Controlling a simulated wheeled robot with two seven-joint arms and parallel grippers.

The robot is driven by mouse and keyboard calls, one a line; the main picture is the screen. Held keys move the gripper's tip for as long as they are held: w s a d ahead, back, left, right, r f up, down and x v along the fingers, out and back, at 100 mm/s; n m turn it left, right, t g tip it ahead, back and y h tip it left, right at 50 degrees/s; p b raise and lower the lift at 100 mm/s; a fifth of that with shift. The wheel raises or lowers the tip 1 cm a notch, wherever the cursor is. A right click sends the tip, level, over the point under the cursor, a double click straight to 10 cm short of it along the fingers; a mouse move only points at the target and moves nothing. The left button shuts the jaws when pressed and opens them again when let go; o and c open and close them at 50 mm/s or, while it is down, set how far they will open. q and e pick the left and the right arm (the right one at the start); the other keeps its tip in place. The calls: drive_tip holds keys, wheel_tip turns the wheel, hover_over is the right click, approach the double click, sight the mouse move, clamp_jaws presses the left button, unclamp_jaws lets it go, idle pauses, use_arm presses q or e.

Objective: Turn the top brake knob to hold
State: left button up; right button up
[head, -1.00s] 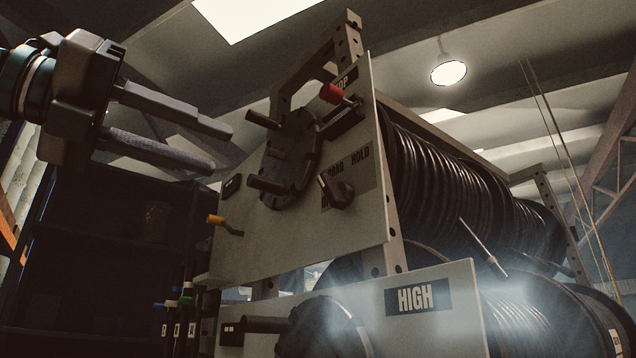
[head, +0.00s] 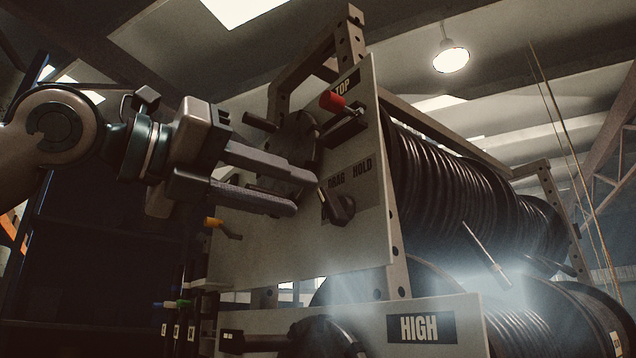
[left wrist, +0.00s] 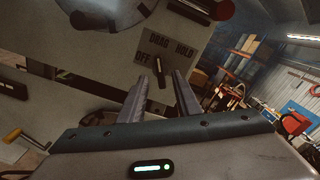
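The top brake knob (head: 341,207) is a black pointer knob on the pale upper panel (head: 350,250), below the DRAG and HOLD labels. In the left wrist view the knob (left wrist: 156,100) has its pointer up towards DRAG, with OFF to the left and HOLD to the right. My left gripper (head: 306,193) is open, its fingertips just left of the knob in the head view. In the left wrist view its two fingers (left wrist: 160,77) stand on either side of the pointer with gaps. Contact is not visible. My right gripper is not in view.
A red-handled lever (head: 332,101) sits above the knob, beside the TOP label. A black crank disc (head: 297,135) with pegs is partly behind my left gripper. A yellow-tipped lever (head: 222,224) is lower left. A HIGH-labelled panel (head: 470,345) stands below.

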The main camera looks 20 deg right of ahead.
sight(324, 202)
use_arm(q)
drive_tip(key=p+x, duration=0.2)
drive_tip(key=x, duration=0.3)
drive_tip(key=shift+w+d, duration=0.15)
drive_tip(key=shift+d, duration=0.15)
clamp_jaws()
